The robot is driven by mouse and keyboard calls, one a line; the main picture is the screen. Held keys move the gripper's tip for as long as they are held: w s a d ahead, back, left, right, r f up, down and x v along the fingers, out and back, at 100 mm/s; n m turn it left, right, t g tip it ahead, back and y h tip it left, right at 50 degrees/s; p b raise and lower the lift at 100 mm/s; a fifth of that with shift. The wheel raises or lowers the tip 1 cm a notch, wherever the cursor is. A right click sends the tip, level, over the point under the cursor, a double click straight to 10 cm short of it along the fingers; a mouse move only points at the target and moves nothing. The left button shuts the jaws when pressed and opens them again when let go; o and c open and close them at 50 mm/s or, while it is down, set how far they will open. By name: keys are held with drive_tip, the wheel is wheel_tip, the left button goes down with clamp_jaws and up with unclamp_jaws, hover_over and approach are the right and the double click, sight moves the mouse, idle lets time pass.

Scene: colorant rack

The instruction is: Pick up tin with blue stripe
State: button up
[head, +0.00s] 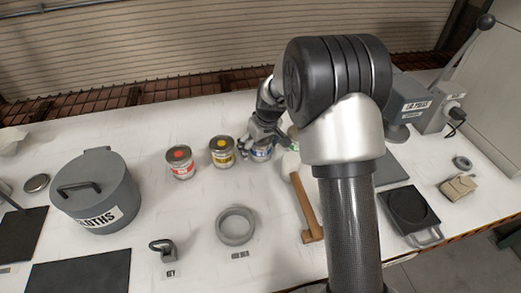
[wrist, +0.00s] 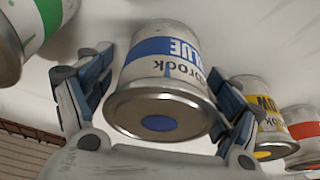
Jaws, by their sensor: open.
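The tin with the blue stripe (wrist: 165,75) fills the middle of the wrist view, showing "BLUE" on its band and a blue dot on its metal end. My gripper (wrist: 165,95) is open, with one finger on each side of this tin. I cannot tell whether the fingers touch it. In the head view the blue-striped tin (head: 262,153) stands on the bench, partly hidden by my gripper (head: 262,140).
A yellow-striped tin (head: 222,152) and a red-striped tin (head: 180,162) stand to the left. A green-striped tin (wrist: 32,30) is close on the other side. A grey pot (head: 95,195), a ring (head: 235,226) and a hammer (head: 306,208) lie nearer the front.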

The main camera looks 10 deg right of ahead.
drive_tip(key=shift+r, duration=0.15)
drive_tip(key=shift+c, duration=0.5)
drive_tip(key=c, duration=1.2)
